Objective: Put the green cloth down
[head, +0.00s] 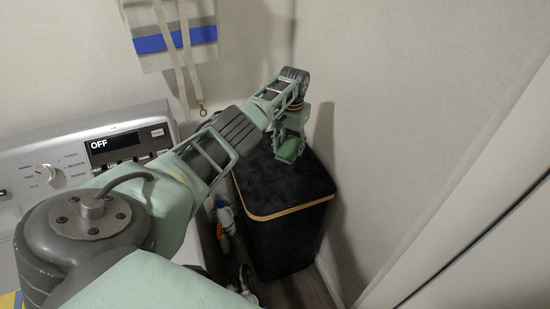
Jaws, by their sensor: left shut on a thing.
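The green cloth (288,150) shows as a small dark green bundle at the tip of my left gripper (290,138). My left gripper points down over the top of a black hamper (290,187) with a wooden rim. It is shut on the cloth, and the arm hides part of the view behind it. I cannot tell whether the cloth touches the hamper's top or hangs just above it. My right gripper is not in view.
A washer with a control panel (75,165) reading OFF stands at the left. Bottles (225,222) stand on the floor between washer and hamper. A bag with straps (172,40) hangs on the back wall. A wall (420,100) stands close at the right.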

